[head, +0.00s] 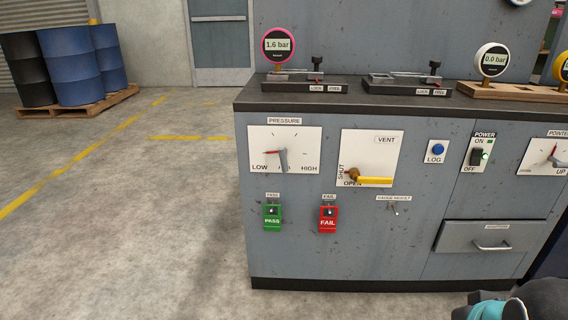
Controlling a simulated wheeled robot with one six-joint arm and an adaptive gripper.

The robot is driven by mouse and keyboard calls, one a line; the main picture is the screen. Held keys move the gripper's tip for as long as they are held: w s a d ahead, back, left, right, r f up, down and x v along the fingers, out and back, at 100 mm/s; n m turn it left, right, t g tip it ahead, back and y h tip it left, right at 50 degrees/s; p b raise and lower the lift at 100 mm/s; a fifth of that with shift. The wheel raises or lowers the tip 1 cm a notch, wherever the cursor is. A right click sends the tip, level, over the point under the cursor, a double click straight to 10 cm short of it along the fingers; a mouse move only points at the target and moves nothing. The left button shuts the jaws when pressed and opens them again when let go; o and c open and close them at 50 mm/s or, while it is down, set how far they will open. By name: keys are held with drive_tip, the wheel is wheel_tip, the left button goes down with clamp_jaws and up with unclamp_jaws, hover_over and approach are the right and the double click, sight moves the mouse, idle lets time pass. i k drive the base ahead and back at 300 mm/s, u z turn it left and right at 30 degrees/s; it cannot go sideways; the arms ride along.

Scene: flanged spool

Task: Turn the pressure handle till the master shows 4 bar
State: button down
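The pressure handle (283,160) is a grey lever on a white plate (302,136) marked LOW and HIGH. It hangs nearly straight down between the two words, with a red part at its upper left. A pink-rimmed round gauge (278,45) stands on the bench top and reads 1.6 bar; its small lettering is too small to read, so I cannot confirm it is the master. A dark and teal part of my arm shows at the bottom right corner. My gripper itself is not in view.
The vent valve's yellow lever (375,180) points right on its plate. Green PASS (272,217) and red FAIL (328,218) tags hang below. A white gauge (491,60) reads 0.0 bar. A power switch (477,155) and drawer (487,237) are at right.

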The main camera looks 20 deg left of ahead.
sight(282, 151)
drive_tip(key=z, duration=1.25)
drive_tip(key=k, duration=0.9)
drive_tip(key=u, duration=1.15)
